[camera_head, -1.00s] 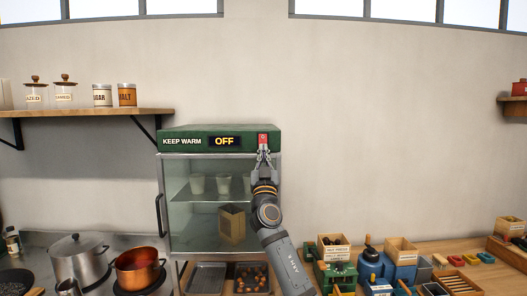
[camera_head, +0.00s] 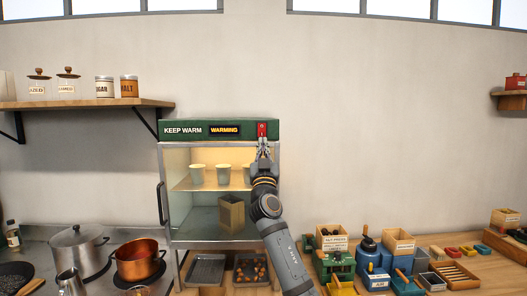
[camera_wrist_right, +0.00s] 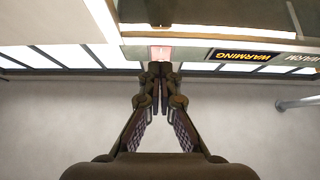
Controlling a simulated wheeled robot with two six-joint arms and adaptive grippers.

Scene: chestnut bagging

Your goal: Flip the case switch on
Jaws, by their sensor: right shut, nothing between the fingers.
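The green-topped keep-warm case (camera_head: 168,145) stands against the wall, and its display (camera_head: 224,130) reads "WARMING". Its inside is lit, with pale cups on the shelf and a brown box below. The red switch (camera_head: 262,130) is at the right end of the green panel. My right gripper (camera_head: 263,146) is shut and empty, its tips at the lower part of the switch. In the right wrist view the closed fingertips (camera_wrist_right: 160,68) point at the pinkish switch plate (camera_wrist_right: 161,53); I cannot tell whether they touch it. My left gripper is not in view.
A steel pot (camera_head: 78,250) and a copper pot (camera_head: 138,259) stand at the left. Metal trays (camera_head: 205,271) are below the case. Wooden boxes and tools crowd the counter (camera_head: 430,243) at the right. The wall right of the case is clear.

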